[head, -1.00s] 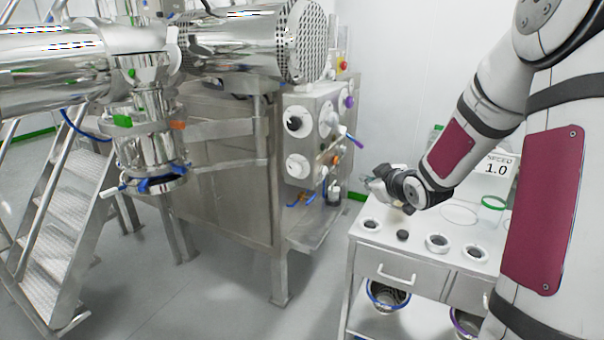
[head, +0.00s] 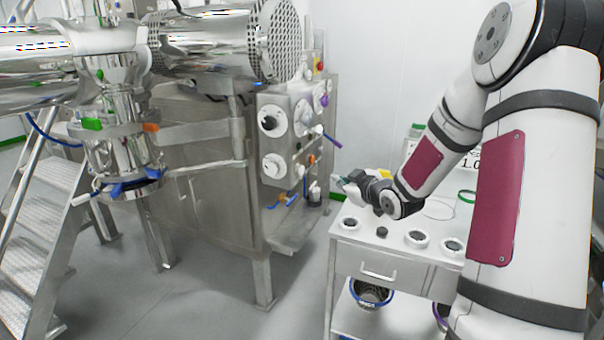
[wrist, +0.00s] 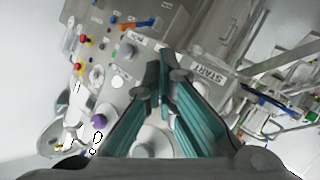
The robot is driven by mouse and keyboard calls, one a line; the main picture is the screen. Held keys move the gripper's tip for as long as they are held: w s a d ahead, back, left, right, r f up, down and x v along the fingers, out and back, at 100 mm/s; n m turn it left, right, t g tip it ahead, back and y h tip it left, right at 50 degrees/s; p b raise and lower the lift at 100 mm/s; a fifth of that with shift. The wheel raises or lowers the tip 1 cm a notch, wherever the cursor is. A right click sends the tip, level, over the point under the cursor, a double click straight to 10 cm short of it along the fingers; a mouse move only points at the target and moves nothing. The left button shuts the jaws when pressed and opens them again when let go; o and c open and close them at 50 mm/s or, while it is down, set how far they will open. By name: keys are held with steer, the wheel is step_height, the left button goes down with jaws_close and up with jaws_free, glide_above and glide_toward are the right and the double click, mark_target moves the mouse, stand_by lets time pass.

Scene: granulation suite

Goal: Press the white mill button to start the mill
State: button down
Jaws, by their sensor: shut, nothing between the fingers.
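The steel control panel of the mill (head: 287,135) carries several round white dials and small coloured knobs in the head view. In the wrist view the panel (wrist: 140,45) fills the middle, with a START label (wrist: 208,73) just right of the fingertips. A small round white button (wrist: 117,80) shows left of the fingertips; I cannot tell whether it is the mill button. My gripper (wrist: 164,82) has teal fingers, shut and empty, pointing at the panel without visible contact. In the head view my gripper (head: 345,184) is right of the panel, above the white cabinet.
The white cabinet (head: 345,262) with cups and a drawer stands at the front right. A steel stair (head: 38,220) is at the left, beside a steel vessel (head: 122,150). Purple (wrist: 98,122) and red (wrist: 84,38) knobs lie left of the fingers. Floor between is clear.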

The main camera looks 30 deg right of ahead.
mark_target(301, 170)
steer(key=w+a+b, duration=0.3)
steer(key=w+a, duration=0.1)
steer(key=w, duration=0.1)
steer(key=shift+w+a, duration=0.2)
steer(key=shift+w, duration=0.15)
stand_by(1.3)
steer(key=shift+w+a+b, duration=0.25)
steer(key=shift+w+b, duration=0.05)
steer(key=shift+b, duration=0.1)
